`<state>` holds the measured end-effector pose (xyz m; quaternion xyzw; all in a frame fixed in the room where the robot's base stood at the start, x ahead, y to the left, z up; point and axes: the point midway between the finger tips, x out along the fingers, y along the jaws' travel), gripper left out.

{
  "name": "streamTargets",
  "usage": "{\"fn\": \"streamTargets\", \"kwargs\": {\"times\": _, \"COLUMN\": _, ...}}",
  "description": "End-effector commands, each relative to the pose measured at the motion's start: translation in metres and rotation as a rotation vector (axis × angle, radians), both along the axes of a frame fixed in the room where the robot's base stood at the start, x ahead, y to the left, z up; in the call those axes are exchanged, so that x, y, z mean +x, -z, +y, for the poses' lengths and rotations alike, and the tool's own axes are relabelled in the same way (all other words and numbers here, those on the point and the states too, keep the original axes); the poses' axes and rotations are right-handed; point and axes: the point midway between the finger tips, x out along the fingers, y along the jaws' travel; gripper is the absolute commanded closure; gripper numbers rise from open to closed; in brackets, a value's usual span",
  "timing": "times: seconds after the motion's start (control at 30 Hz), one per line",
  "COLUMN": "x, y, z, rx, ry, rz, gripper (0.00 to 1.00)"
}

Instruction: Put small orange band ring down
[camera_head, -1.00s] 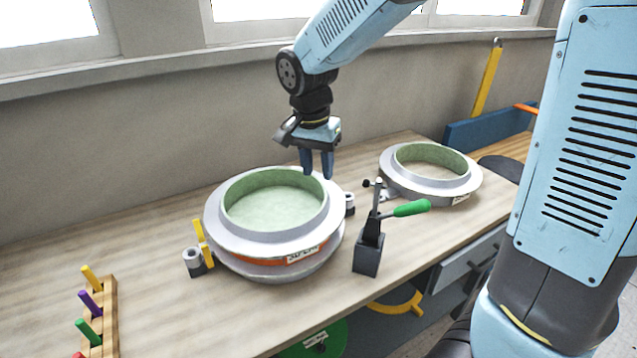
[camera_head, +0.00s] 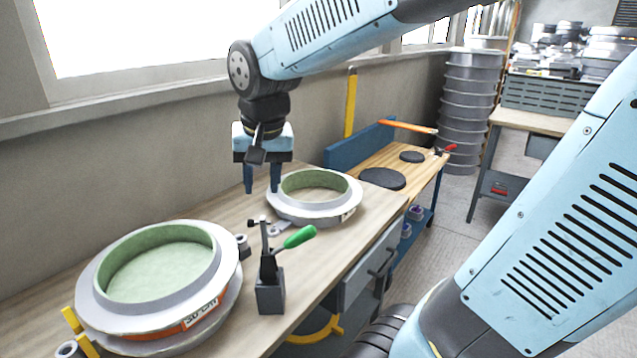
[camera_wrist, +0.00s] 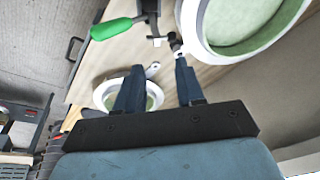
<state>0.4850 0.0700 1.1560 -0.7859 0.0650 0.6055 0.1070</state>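A grey flanged ring mould with a green inside (camera_head: 212,250) stands on the wooden bench at front left; an orange band with a white label (camera_head: 200,312) shows under its flange. A smaller grey ring with a green inside (camera_head: 330,211) lies flat farther back; a pale label shows on its side, but I cannot make out an orange band. My gripper (camera_head: 261,190) is open and empty, fingers down, above the bench near the smaller ring's left side. In the wrist view, its fingers (camera_wrist: 160,66) are apart; the left one partly hides the smaller ring (camera_wrist: 102,95).
A clamp with a green handle (camera_head: 298,237) stands upright at the bench's front edge, between the rings. Yellow posts (camera_head: 72,320) stand beside the large ring. A lower wooden bench with dark discs (camera_head: 382,178) lies beyond. The wall runs close behind.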

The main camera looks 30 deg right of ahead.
Motion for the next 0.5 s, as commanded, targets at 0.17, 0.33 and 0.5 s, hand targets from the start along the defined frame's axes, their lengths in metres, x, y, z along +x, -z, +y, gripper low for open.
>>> {"fn": "streamTargets", "kwargs": {"times": 0.17, "x": -0.035, "y": -0.013, "z": -0.034, "rx": -0.017, "ry": -0.076, "rz": -0.088, "gripper": 0.62}}
{"fn": "streamTargets", "kwargs": {"times": 0.33, "x": -0.066, "y": -0.018, "z": -0.056, "rx": -0.059, "ry": -0.149, "rz": -0.165, "gripper": 0.62}}
{"fn": "streamTargets", "kwargs": {"times": 0.5, "x": -0.086, "y": -0.019, "z": -0.067, "rx": -0.099, "ry": -0.2, "rz": -0.216, "gripper": 0.62}}
